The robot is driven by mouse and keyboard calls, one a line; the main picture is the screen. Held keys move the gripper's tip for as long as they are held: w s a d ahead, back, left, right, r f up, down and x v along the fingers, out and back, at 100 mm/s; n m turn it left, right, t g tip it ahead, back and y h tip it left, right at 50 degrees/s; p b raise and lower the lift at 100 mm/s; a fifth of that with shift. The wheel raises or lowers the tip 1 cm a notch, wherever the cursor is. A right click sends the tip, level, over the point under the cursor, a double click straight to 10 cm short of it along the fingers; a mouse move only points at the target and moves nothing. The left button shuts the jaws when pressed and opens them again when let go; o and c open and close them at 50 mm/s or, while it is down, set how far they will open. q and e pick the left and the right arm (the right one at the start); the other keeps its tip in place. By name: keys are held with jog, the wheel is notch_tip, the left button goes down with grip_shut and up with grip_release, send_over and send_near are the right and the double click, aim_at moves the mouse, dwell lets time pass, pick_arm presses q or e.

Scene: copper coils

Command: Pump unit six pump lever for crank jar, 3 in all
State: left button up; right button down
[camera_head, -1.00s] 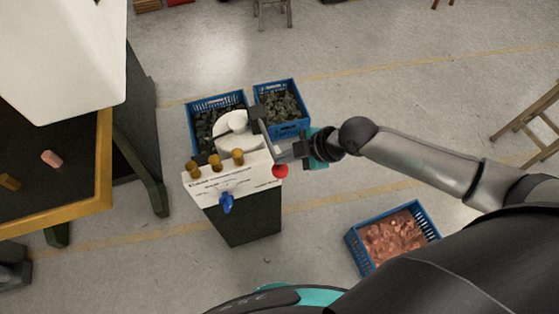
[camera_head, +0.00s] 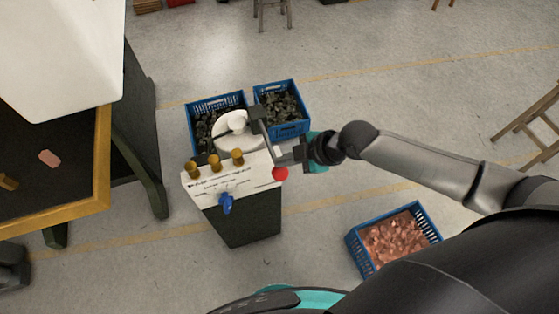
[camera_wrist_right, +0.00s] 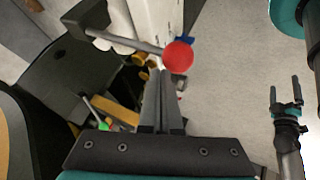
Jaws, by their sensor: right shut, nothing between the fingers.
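The pump unit is a dark cabinet with a white sloping top (camera_head: 205,187), left of centre in the head view. Its lever, a grey rod with a red ball (camera_head: 280,174), hangs along the right side from a dark bracket (camera_head: 257,116). The red ball also shows in the right wrist view (camera_wrist_right: 178,56). A white rounded vessel (camera_head: 236,130), perhaps the crank jar, sits behind the top. My right gripper (camera_head: 281,154) is shut and empty, fingertips close by the rod above the ball; contact is unclear. My left gripper (camera_wrist_right: 284,98) shows in the wrist view, its prongs apart.
Brass knobs (camera_head: 214,161) and a blue tap (camera_head: 227,203) are on the unit. Two blue crates of dark pieces (camera_head: 281,105) stand behind it. A blue crate of copper pieces (camera_head: 393,238) is at lower right. A wood-edged table (camera_head: 105,160) is left. Floor between is clear.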

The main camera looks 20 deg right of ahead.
aim_at(287, 173)
jog(key=shift+s+f+b, duration=0.25)
jog(key=shift+f+b, duration=0.4)
jog(key=shift+f, duration=0.5)
jog(key=shift+s+f+b, duration=0.25)
jog(key=shift+f+b, duration=0.4)
jog(key=shift+f, duration=0.45)
dwell(1.1)
jog(key=shift+r, duration=0.2)
dwell(0.4)
jog(key=shift+w+r+p, duration=0.25)
jog(key=shift+r+p, duration=0.75)
jog(key=shift+r, duration=0.2)
jog(key=shift+w+r+p, duration=0.2)
jog(key=shift+r+p, duration=0.85)
jog(key=shift+r, duration=0.15)
jog(key=shift+w+r+p, duration=0.25)
jog(key=shift+r+p, duration=0.75)
jog(key=shift+r, duration=0.2)
jog(key=r+p, duration=0.4)
jog(key=r, duration=0.1)
jog(key=shift+w, duration=0.35)
